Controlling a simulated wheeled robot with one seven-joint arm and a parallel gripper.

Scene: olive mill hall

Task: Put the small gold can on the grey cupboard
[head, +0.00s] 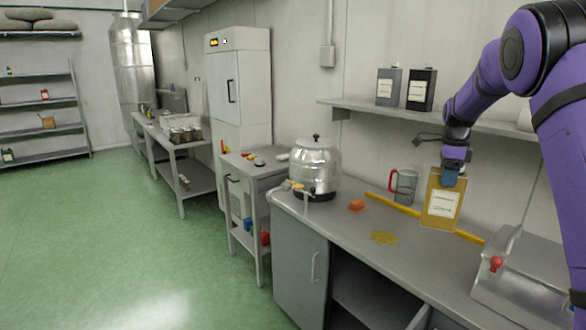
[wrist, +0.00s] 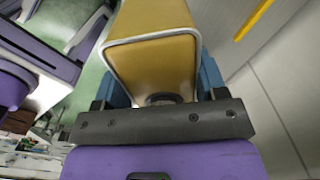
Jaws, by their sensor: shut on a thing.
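A gold can (head: 440,208) with a white label is upright in my gripper (head: 449,178), over the right part of the worktop. I cannot tell whether its base touches the worktop. In the wrist view the gold can (wrist: 155,55) sits between the two blue fingers of my gripper (wrist: 160,80), which are shut on it. A grey cupboard front with a handle (head: 300,272) is under the left end of the worktop. A tall pale grey cabinet (head: 240,130) stands against the wall further back. I cannot tell which one is the named cupboard.
A steel urn (head: 315,165), an orange object (head: 356,205), a yellow spill (head: 384,238) and a glass jug with a red handle (head: 404,186) are on the worktop (head: 345,222). A yellow bar (head: 392,204) runs behind the can. A shelf (head: 440,117) holds two dark cans. Green floor is open at left.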

